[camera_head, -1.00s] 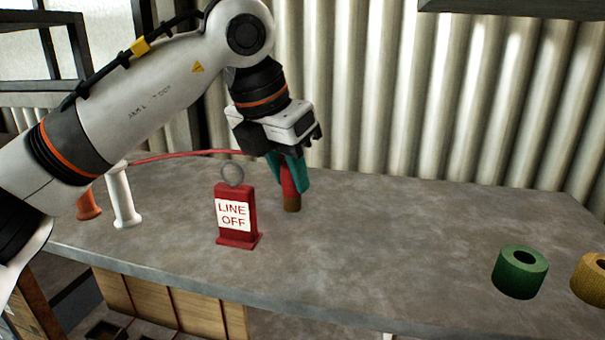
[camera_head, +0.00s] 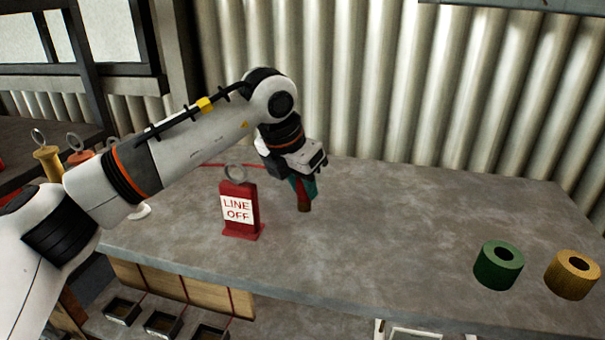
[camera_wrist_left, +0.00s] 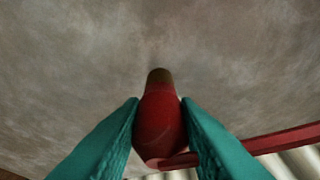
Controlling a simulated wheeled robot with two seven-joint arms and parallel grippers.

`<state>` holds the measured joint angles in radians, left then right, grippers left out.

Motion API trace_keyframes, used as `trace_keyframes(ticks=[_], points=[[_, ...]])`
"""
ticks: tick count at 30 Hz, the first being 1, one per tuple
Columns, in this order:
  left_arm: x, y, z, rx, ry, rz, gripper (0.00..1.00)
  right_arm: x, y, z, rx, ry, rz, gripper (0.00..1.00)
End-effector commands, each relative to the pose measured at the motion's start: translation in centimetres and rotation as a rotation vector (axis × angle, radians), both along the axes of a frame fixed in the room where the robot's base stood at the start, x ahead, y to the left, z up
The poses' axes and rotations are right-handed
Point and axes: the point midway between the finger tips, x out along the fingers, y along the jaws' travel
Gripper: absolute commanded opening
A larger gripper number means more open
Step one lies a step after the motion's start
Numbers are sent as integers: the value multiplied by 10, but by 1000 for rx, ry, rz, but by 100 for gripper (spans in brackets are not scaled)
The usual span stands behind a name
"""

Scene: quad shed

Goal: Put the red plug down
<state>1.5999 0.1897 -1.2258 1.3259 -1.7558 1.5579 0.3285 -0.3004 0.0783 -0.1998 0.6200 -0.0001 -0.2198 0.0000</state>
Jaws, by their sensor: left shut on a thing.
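The red plug (camera_head: 302,196) has a brown tip and is held between the teal fingers of my left gripper (camera_head: 303,185), tip pointing down at the grey bench top (camera_head: 400,215). In the left wrist view the red plug (camera_wrist_left: 160,120) sits between both fingertips (camera_wrist_left: 161,108), its brown end pointing toward the bench surface. I cannot tell whether the tip touches the bench. A red cable runs from the plug, seen behind the sign in the head view and at the lower right in the wrist view. My right gripper is not in view.
A red "LINE OFF" stand (camera_head: 239,210) with a ring on top is just left of the plug. A green ring (camera_head: 498,266) and a yellow ring (camera_head: 572,275) are at the right front. The bench middle is clear. A corrugated wall (camera_head: 400,90) stands behind.

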Motion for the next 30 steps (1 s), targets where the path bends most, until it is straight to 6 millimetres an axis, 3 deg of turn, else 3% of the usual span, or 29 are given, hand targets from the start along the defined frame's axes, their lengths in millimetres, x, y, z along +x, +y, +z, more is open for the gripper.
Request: trace_keyframes(ticks=[1,13,14,17,28,30], points=[[1,0,2,-1,1,1,5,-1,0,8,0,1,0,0],[2,-1,-7,-1,-1,0,5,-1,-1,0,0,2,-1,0],[2,-1,-5,-1,-1,0,31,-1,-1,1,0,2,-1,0],[2,-1,-5,-1,-1,0,48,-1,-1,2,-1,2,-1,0],[1,-1,1,-1,-1,0,50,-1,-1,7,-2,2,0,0],[0,1,3,-1,-3,1,50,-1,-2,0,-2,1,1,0]])
